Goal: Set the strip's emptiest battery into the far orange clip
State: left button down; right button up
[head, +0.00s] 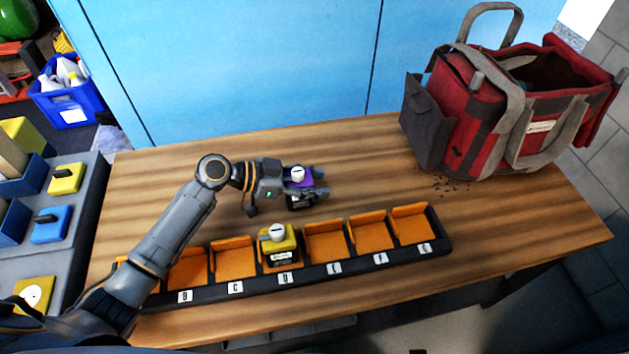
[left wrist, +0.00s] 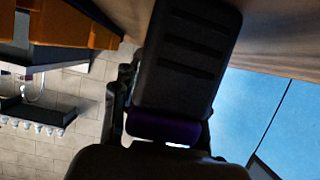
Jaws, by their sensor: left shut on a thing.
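My left gripper (head: 314,182) is shut on a purple-topped battery (head: 297,183) with a white knob and a dark lower part. It holds the battery upright behind the strip; whether the battery touches the table I cannot tell. In the left wrist view, a purple band of the battery (left wrist: 165,129) shows by the dark finger. The black strip (head: 310,275) has a row of orange clips lettered B to G. A yellow battery (head: 277,240) with a white knob sits in clip D. Clips B, C, E, F and the far-right clip G (head: 411,224) look empty. My arm partly hides the left-end clip.
A red and grey tool bag (head: 490,110) stands at the table's back right, with dark crumbs beside it. A grey unit (head: 62,200) with yellow and blue blocks is at left. The wooden table (head: 370,180) is clear between gripper and bag.

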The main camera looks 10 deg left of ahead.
pick_arm(q)
jog(key=c, duration=0.7)
grip_release()
